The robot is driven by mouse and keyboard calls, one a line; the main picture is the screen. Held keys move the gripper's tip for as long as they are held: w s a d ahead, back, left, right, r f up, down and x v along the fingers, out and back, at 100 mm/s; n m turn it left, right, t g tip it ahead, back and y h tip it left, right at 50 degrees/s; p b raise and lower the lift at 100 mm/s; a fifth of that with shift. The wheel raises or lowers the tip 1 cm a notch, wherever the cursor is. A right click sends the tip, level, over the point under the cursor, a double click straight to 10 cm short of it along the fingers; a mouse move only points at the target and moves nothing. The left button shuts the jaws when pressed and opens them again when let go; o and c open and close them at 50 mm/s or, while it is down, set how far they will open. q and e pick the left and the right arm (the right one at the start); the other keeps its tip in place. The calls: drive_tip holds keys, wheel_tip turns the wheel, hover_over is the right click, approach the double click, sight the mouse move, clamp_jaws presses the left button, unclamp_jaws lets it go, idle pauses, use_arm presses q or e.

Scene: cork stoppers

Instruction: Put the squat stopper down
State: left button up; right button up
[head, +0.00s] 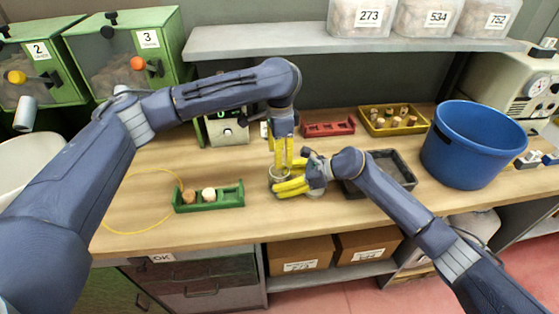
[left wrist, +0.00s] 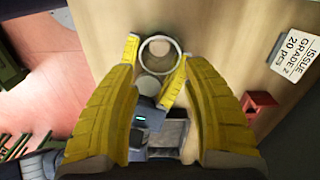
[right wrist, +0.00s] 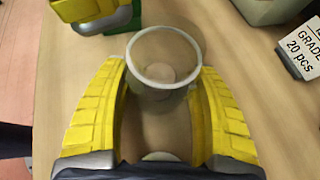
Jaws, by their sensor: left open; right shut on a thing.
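My right gripper (right wrist: 165,85) is shut on a clear round cup (right wrist: 165,60) with a pale rim. A small tan disc shows through the cup in the right wrist view; I cannot tell whether it is a stopper or the cup's base. My left gripper (head: 283,155) points down just above the cup, its fingers open and empty. The left wrist view shows the cup's ring (left wrist: 160,38) beyond the open fingers. A green rack (head: 208,205) at front left holds a brown stopper (head: 189,196) and a paler stopper (head: 209,194). I cannot tell which stopper is the squat one.
A dark grey tray (head: 408,182) lies right of the grippers, behind my right arm. A yellow tray of stoppers (head: 412,129), a red rack (head: 330,129) and a blue bucket (head: 472,150) stand farther back or right. A yellow loop (head: 110,226) lies at left. Bare wood lies near the front edge.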

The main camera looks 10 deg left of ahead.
use_arm(q)
drive_tip(key=shift+r, duration=1.8)
use_arm(e)
drive_tip(key=o, duration=0.9)
drive_tip(key=shift+o, duration=0.2)
